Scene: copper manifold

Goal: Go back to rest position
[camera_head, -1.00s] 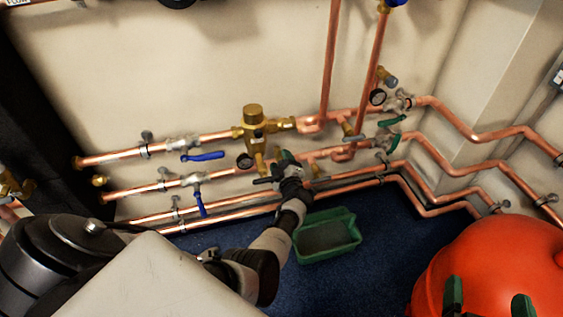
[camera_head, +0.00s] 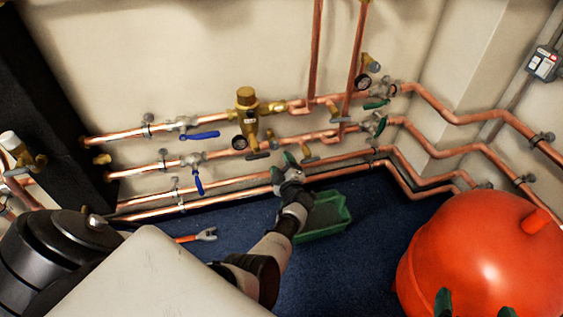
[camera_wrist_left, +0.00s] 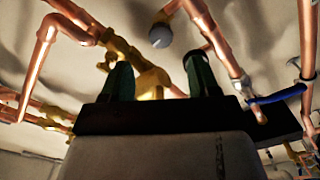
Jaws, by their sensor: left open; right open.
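My left gripper (camera_head: 292,162) has green fingertips and is in the middle of the head view, just in front of the lower copper pipes. It is open, with nothing between its fingers. In the left wrist view its two green fingers (camera_wrist_left: 158,75) stand apart, with copper pipes and a brass fitting behind them. My right gripper (camera_head: 473,308) shows only as two separated green fingertips at the bottom right edge of the head view, in front of the red tank. It is open; the rest of it is out of view.
Copper pipes (camera_head: 420,135) run along the wall, with a brass valve (camera_head: 247,97) and blue lever handles (camera_head: 200,135). A green tray (camera_head: 335,225) is on the blue floor, partly behind my left arm. A red tank (camera_head: 480,255) stands right; a wrench (camera_head: 205,235) lies left.

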